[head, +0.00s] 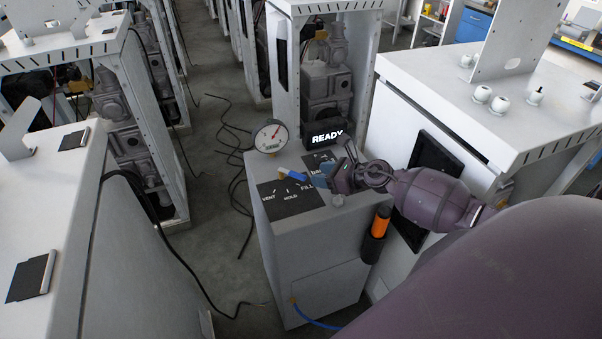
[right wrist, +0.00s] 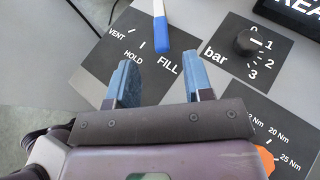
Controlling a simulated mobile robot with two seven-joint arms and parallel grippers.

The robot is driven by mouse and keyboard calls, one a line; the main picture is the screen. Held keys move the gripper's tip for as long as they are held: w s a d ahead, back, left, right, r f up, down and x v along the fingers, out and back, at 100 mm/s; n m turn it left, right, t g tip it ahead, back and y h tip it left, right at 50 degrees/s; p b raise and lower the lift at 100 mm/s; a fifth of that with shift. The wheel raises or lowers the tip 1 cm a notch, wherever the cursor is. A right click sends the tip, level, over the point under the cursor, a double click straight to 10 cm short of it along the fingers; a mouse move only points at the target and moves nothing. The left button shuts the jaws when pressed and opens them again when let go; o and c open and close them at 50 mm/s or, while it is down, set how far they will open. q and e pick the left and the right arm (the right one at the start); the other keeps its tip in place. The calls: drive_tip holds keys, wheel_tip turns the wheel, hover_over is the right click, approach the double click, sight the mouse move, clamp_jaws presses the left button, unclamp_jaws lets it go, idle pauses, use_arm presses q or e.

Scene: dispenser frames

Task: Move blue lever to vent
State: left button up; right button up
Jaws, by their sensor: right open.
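The blue lever (head: 293,176) is on a black panel (head: 285,202) marked VENT, HOLD and FILL, on top of a grey cabinet. In the right wrist view the lever (right wrist: 161,34) has a white shank and a blue end, which points toward the FILL label. My right gripper (head: 325,178) is just right of the lever in the head view. In the right wrist view its two blue fingers (right wrist: 163,78) are apart, with nothing between them. The lever's end lies beyond the fingertips, roughly in line with the gap. My left gripper is not in view.
A round gauge (head: 271,137) and a READY display (head: 327,138) stand at the cabinet's back. A black knob (right wrist: 246,42) marked in bar is right of the lever. An orange-handled item (head: 381,221) sits in a holder on the cabinet's side. Cables lie on the floor left.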

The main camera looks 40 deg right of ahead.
sight(295, 173)
drive_tip(key=x, duration=0.7)
drive_tip(key=shift+w+a, duration=0.2)
drive_tip(key=shift+c, duration=0.5)
clamp_jaws()
